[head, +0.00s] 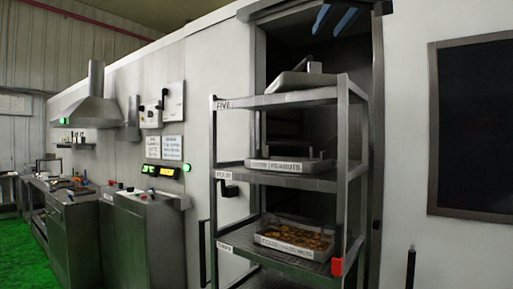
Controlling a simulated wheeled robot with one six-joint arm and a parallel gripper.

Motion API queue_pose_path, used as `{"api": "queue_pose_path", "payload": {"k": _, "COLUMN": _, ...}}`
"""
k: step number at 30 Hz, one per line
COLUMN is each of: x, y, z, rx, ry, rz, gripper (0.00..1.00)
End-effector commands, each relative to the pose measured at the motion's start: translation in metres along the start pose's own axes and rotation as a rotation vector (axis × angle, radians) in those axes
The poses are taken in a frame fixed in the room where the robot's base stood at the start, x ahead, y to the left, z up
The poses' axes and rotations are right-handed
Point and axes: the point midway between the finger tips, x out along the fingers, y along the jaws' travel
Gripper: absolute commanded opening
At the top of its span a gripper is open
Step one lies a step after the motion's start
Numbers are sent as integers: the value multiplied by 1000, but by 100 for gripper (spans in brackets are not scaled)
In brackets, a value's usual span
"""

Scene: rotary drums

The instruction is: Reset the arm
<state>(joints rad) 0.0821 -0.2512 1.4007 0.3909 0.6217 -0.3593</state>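My arm and my gripper do not clearly show in the head view, so I cannot see the gripper's pose or whether it holds anything. A metal rack (349,190) with several shelves stands in front of a dark doorway. A covered metal tray (300,80) sits on its top shelf. A labelled tray (290,165) sits on the shelf below. A lower tray (294,237) holds brown pieces that look like nuts.
Metal counters (72,235) and an extractor hood (92,105) are farther left, beside a green floor (17,250). A dark framed panel (475,125) hangs on the right wall.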

Motion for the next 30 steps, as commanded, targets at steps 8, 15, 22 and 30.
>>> {"api": "queue_pose_path", "payload": {"k": 8, "x": 28, "y": -4, "z": 46, "rx": 16, "ry": -78, "rz": -8, "gripper": 37}}
{"api": "queue_pose_path", "payload": {"k": 15, "x": 58, "y": 3, "z": 110, "rx": 39, "ry": -183, "rz": 5, "gripper": 37}}
{"api": "queue_pose_path", "payload": {"k": 22, "x": 91, "y": 9, "z": 221, "rx": 71, "ry": -358, "rz": 24, "gripper": 37}}
{"api": "queue_pose_path", "payload": {"k": 30, "x": 101, "y": 10, "z": 408, "rx": 106, "ry": -648, "rz": 54, "gripper": 37}}
